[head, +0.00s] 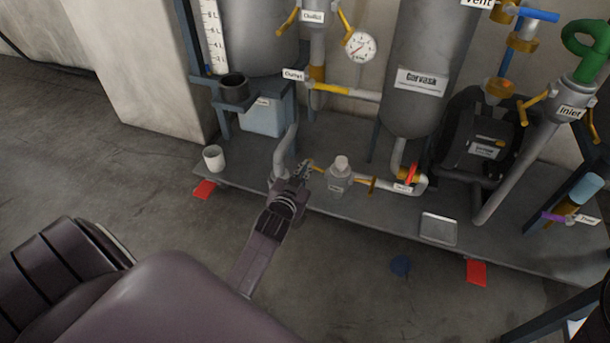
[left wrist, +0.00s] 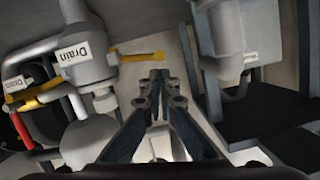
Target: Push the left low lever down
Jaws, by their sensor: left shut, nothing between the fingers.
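The left low lever (head: 317,168) is a short yellow handle on the left side of the grey valve marked Drain (head: 339,177), low on the skid. In the left wrist view the yellow lever (left wrist: 140,58) sticks out roughly level from the Drain valve (left wrist: 88,60). My left gripper (head: 304,170) is shut and empty, close beside the lever's free end; its fingertips also show in the left wrist view (left wrist: 158,77), just below the lever's end in the picture. I cannot tell whether they touch. My right gripper is not in view.
A second yellow lever (head: 369,183) sits right of the valve, and a red lever (head: 412,172) beyond it. A curved grey pipe (head: 284,155) rises close behind my gripper. A white cup (head: 213,158) stands left on the skid. The floor in front is mostly clear.

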